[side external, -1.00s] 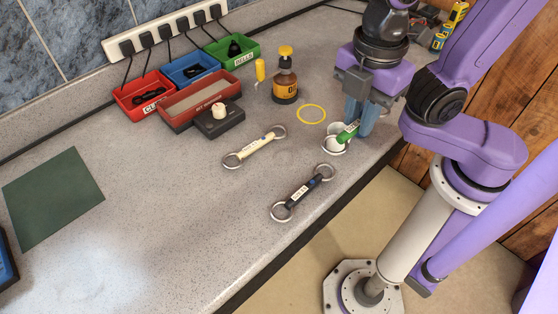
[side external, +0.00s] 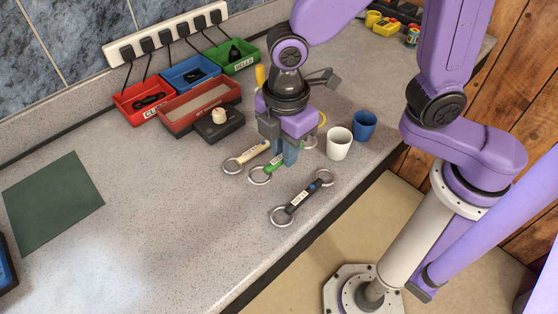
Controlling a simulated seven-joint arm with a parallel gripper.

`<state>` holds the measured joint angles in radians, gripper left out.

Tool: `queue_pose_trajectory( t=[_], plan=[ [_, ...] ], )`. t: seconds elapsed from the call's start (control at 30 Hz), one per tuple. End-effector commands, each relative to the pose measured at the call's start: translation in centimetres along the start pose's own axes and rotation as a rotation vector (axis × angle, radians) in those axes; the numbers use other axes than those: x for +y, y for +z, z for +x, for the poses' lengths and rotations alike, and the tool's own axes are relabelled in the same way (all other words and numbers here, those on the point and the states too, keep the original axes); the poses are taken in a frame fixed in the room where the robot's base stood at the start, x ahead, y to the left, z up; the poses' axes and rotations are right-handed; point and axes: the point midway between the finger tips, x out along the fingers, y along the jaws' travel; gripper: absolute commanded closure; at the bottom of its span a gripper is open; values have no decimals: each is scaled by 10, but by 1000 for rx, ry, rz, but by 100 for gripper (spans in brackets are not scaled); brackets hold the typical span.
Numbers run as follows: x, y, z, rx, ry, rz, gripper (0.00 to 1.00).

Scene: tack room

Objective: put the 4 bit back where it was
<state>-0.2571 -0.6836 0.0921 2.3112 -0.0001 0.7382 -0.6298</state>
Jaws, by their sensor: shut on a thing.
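My gripper (side external: 284,156) is shut on a green bit (side external: 275,166) with a pale label and a metal ring at its left end. The gripper hides part of the bit. It is low over the counter, between two other bits; I cannot tell whether it touches the surface. A cream bit (side external: 252,153) lies just behind it, its right end hidden by my gripper. A dark bit (side external: 301,196) with rings at both ends lies in front, apart from it. The labels are too small to read surely.
A white cup (side external: 339,144) and a blue cup (side external: 364,125) stand right of my gripper. Red (side external: 142,97), blue (side external: 190,72) and green (side external: 233,55) trays, a long red-brown box (side external: 200,101) and a dark block (side external: 219,125) stand behind.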

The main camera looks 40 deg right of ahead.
Motion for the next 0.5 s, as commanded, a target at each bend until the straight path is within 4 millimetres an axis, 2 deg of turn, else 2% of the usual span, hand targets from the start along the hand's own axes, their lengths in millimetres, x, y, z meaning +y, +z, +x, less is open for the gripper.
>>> queue_pose_trajectory(
  t=[0.27,0.5],
  plan=[
    [8,-7,13,-2,-1,0,100],
    [8,-6,41,-2,-1,0,100]
  ],
)
